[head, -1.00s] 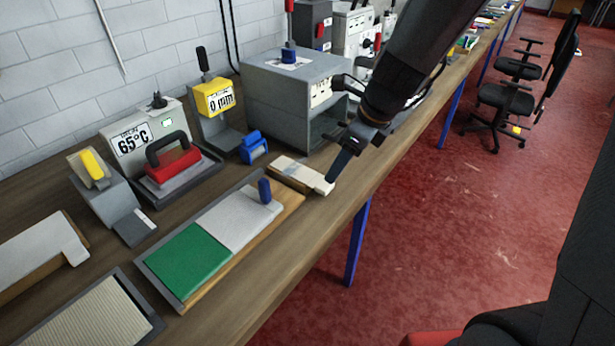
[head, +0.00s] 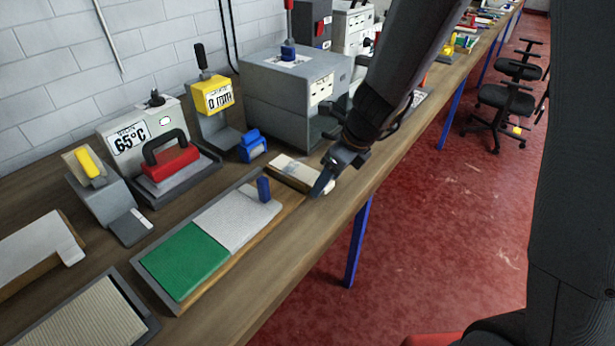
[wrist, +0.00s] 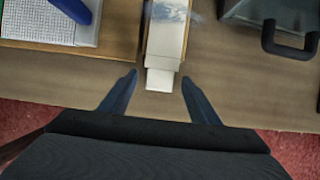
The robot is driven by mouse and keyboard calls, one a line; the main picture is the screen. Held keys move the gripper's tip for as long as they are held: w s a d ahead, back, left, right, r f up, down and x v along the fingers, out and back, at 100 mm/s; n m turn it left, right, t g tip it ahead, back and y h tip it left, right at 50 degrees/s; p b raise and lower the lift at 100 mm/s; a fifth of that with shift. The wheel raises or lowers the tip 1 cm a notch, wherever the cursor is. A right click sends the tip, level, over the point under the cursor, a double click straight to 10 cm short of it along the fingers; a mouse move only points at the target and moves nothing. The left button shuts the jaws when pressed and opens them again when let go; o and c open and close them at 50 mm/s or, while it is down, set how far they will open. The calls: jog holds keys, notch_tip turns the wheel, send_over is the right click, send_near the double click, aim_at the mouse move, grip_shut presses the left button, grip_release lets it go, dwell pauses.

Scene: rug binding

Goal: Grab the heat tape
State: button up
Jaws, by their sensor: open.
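A pale cream strip, which I take to be the heat tape (head: 297,174), lies on the bench beyond the green-and-grey board. It also shows in the wrist view (wrist: 165,54), with a whiter tab at its near end. My gripper (head: 321,188) is at that near end, close above the bench edge. In the wrist view its two fingers are apart (wrist: 159,79), one on each side of the tab, with gaps on both sides. Nothing is held. In the head view a finger hides part of the near end.
The board (head: 187,262) with a blue peg (head: 263,189) lies left of the strip. A large grey box (head: 292,90) and a small blue device (head: 252,146) stand behind it. The bench's front edge is close, with red floor (head: 430,230) beyond.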

jog(key=shift+c, duration=0.2)
jog(key=c, duration=1.1)
jog(key=shift+r, duration=0.1)
